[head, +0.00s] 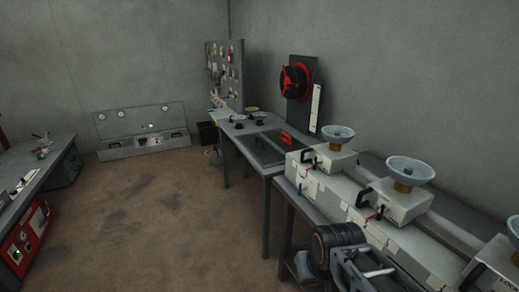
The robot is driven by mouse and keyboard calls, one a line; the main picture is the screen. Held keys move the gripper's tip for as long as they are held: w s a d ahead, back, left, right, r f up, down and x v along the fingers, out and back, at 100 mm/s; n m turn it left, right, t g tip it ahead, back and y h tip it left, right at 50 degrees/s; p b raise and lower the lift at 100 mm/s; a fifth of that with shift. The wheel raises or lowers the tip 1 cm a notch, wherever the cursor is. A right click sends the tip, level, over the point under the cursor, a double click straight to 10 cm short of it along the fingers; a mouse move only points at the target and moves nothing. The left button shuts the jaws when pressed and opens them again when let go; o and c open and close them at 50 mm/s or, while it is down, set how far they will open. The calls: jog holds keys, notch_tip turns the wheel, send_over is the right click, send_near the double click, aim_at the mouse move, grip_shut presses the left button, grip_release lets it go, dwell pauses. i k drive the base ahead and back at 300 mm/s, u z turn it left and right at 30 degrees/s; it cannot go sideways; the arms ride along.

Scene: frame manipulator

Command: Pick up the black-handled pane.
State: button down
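A dark flat pane (258,153) lies on the grey workbench in the middle of the head view. A dark handle-like bar seems to show on it, but it is small and hard to make out. A red handle (298,139) lies beside it to the right, on another dark pane surface. My gripper (372,272) is at the bottom, right of the middle, well in front of the workbench and apart from the panes. Its fingers are dark and partly cut off, so I cannot tell whether they are open or shut.
A row of pale machines with bowls (338,134) runs along the right, close to my arm. A console (143,132) stands at the back wall.

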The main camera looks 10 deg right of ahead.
aim_at(264, 151)
jog(key=k, duration=0.6)
jog(key=u, duration=0.7)
jog(key=i, duration=1.4)
jog(key=u, duration=0.65)
jog(key=i, duration=2.2)
jog(key=z, duration=0.75)
jog(key=i, duration=1.1)
jog(key=z, duration=1.65)
jog(key=i, duration=0.7)
jog(key=z, duration=0.45)
